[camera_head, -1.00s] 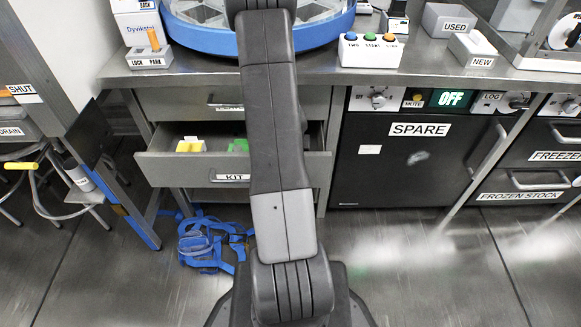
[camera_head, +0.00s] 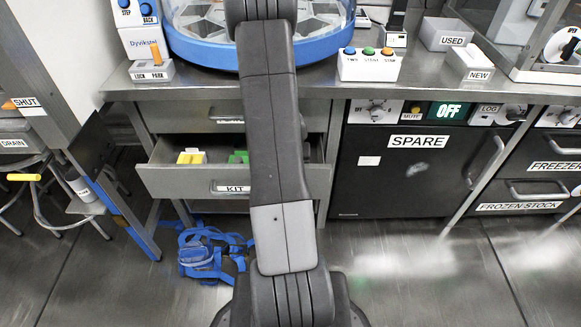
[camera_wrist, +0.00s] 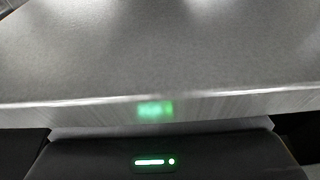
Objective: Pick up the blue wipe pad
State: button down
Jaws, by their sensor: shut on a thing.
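I see no blue wipe pad that I can make out in either view. In the wrist view, the dark housing of my gripper (camera_wrist: 155,160), with a green light bar, sits at the bottom, below the front edge of a steel surface (camera_wrist: 160,60). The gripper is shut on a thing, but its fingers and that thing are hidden. In the head view my arm runs up the middle and hides its own end. The open KIT drawer (camera_head: 195,181) holds a yellow item (camera_head: 191,157) and a green item (camera_head: 238,157), partly behind my arm.
The steel counter (camera_head: 440,75) carries a round blue-rimmed machine (camera_head: 250,50), a three-button box (camera_head: 370,65), and USED (camera_head: 447,34) and NEW (camera_head: 470,63) trays. Blue straps (camera_head: 205,255) lie on the floor below the drawer. A stool (camera_head: 60,200) stands at left. Floor at right is clear.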

notch_tip(320, 180, up, 11)
jog(key=p, duration=0.3)
jog(key=d+p, duration=0.1)
jog(key=d, duration=1.7)
jog(key=shift+f+p, duration=0.35)
jog(key=c, duration=1.8)
grip_release()
jog(key=c, duration=2.6)
grip_release()
